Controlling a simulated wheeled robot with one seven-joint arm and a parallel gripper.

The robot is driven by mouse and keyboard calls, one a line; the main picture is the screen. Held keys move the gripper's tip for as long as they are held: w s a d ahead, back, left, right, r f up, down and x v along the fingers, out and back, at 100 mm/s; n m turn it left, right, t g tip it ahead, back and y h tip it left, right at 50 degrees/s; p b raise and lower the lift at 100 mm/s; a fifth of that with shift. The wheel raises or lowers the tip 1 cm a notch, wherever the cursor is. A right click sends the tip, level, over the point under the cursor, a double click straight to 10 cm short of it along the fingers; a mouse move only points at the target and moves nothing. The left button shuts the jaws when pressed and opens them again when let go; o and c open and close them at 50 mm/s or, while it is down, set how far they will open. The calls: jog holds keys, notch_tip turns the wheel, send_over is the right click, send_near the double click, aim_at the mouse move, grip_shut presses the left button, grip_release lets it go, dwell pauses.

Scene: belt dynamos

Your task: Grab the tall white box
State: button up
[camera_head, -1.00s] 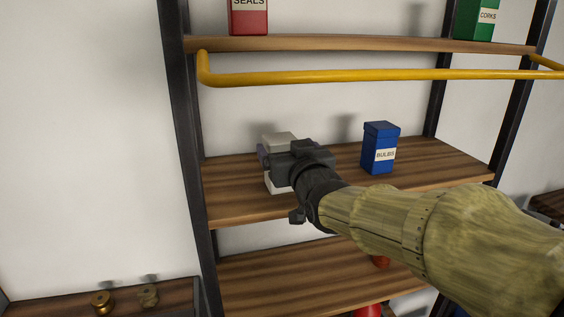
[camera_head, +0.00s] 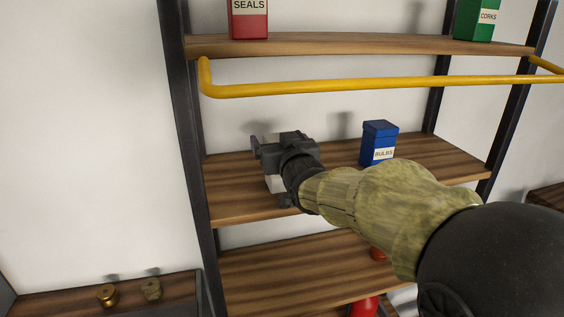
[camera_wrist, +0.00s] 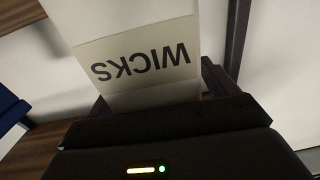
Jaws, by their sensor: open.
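The tall white box stands on the middle shelf (camera_head: 440,165), mostly hidden behind my gripper in the head view; a pale strip of the white box (camera_head: 275,184) shows below the gripper. In the wrist view the white box (camera_wrist: 140,20) is close, with a label reading "WICKS" upside down. My gripper (camera_head: 262,146) is at the box, its jaws open. I cannot tell whether the fingers touch the box.
A blue "BULBS" box (camera_head: 379,143) stands to the right on the same shelf. A yellow rail (camera_head: 380,86) runs above, under the top shelf with a red "SEALS" box (camera_head: 248,20) and a green "CORKS" box (camera_head: 478,20). A black post (camera_head: 187,150) is close at left.

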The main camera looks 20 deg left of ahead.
jog(key=shift+c, duration=0.3)
jog(key=c, duration=1.2)
notch_tip(320, 180, up, 10)
jog(key=shift+r+b, duration=0.1)
jog(key=shift+b, duration=0.65)
